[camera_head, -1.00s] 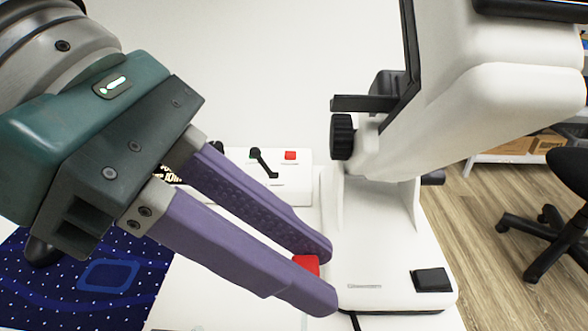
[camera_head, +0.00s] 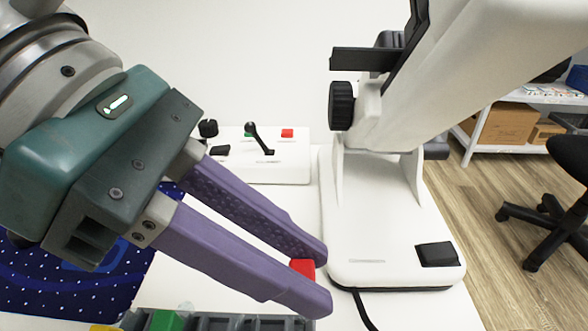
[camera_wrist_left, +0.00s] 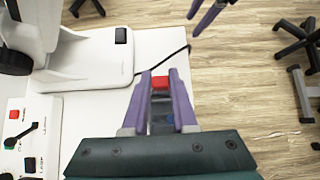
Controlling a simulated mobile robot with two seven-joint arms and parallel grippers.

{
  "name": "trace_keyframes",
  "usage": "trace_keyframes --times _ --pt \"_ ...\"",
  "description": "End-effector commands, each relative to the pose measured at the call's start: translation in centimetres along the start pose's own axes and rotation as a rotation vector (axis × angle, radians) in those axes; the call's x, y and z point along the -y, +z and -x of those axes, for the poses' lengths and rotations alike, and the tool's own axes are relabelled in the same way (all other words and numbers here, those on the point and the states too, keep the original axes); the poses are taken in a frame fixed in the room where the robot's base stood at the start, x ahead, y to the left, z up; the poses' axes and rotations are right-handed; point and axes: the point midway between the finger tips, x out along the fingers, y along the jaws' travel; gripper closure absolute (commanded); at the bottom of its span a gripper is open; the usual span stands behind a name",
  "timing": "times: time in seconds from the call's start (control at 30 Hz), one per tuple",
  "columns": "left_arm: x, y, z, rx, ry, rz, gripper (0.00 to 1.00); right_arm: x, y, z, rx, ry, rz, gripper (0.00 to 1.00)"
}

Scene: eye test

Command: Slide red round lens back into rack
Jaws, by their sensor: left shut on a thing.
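A red block-like piece, apparently the handle of the red lens (camera_head: 302,268), is between the purple fingers of my left gripper (camera_head: 320,279). The gripper is shut on it near the fingertips, beside the white machine's base. The fingers hide most of the piece; its round part cannot be made out. It also shows in the left wrist view (camera_wrist_left: 160,83) between the fingertips. A dark grey slotted rack (camera_head: 225,322) is at the bottom edge of the head view, largely cut off. My right gripper (camera_wrist_left: 193,25) shows at the top of the left wrist view, fingers apart and empty.
A green piece (camera_head: 166,320) and a yellow piece (camera_head: 103,328) are at the rack. The white machine (camera_head: 372,240) stands to the right, its black cable nearby. A white control box (camera_head: 290,168) with a lever is behind. A starry blue mat (camera_head: 75,285) is left.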

Motion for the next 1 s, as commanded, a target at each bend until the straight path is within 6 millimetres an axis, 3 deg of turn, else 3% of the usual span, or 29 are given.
trace_keyframes --times 1.0 --pt "0.0 -0.4 -0.4 -0.001 0.0 -0.001 1.0 0.0 0.3 -1.0 0.0 0.001 0.001 0.48"
